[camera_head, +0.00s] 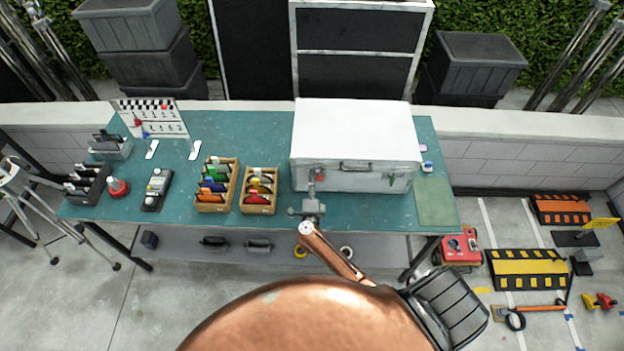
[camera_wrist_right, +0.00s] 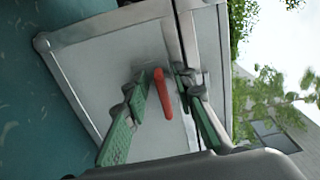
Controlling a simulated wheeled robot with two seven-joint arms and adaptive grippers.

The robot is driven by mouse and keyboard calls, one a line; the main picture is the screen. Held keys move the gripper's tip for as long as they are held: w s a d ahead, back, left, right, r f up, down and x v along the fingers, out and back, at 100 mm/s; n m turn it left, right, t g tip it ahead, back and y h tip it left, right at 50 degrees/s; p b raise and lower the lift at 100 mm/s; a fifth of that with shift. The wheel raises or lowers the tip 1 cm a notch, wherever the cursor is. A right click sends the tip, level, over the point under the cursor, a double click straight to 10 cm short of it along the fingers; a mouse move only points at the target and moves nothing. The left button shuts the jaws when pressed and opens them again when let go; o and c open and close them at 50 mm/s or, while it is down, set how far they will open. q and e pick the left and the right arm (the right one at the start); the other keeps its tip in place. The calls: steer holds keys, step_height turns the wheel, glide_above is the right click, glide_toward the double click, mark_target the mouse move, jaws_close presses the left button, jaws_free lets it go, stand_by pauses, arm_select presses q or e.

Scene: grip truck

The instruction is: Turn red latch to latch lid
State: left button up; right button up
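A silver-white case (camera_head: 340,179) with its lid (camera_head: 355,125) down stands on the teal table. The red latch (camera_head: 320,174) is on the left part of its front face, partly hidden by my right gripper (camera_head: 313,186). In the right wrist view, the red latch (camera_wrist_right: 162,95) is a red bar, slightly slanted in the picture. The green-padded fingers of my right gripper (camera_wrist_right: 160,84) are spread on either side of it. Gaps show between the bar and both fingers. My left gripper is not in view.
A dark handle (camera_head: 355,166) sits on the case front, right of the red latch. Wooden organizers (camera_head: 216,184) with coloured items stand left of the case. A green mat (camera_head: 435,207) lies at its right. Table space between organizers and case is narrow.

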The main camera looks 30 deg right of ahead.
steer(key=v, duration=1.1)
steer(key=shift+s, duration=0.3)
steer(key=shift+a, duration=0.1)
